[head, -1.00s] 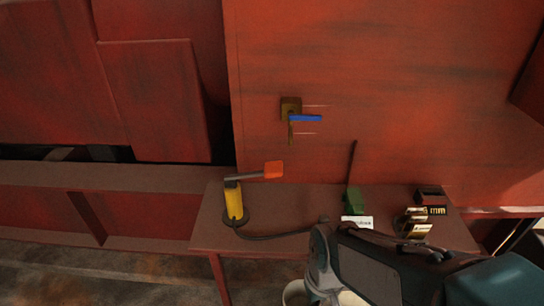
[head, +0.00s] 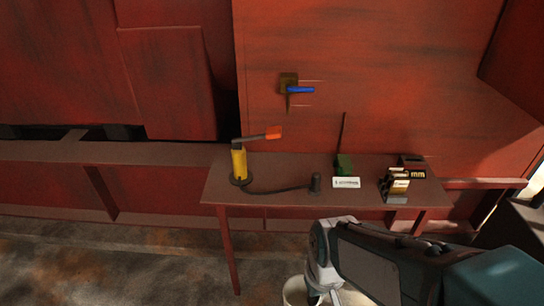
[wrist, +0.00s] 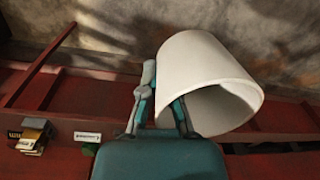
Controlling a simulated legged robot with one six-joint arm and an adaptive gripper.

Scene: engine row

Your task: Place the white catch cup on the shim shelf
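The white catch cup (wrist: 215,70) hangs from my gripper (wrist: 165,88) in the wrist view. The fingers sit at the cup's side wall, one outside and one at its open mouth, and appear closed on the wall. In the head view the cup (head: 294,291) shows at the bottom edge, partly hidden behind my gripper (head: 322,284) and cut off by the frame. A brown shelf on legs (head: 285,170), which seems to be the shim shelf, stands beyond and above it in the picture, apart from the cup.
A red wall with a blue-handled valve (head: 300,90) stands behind.

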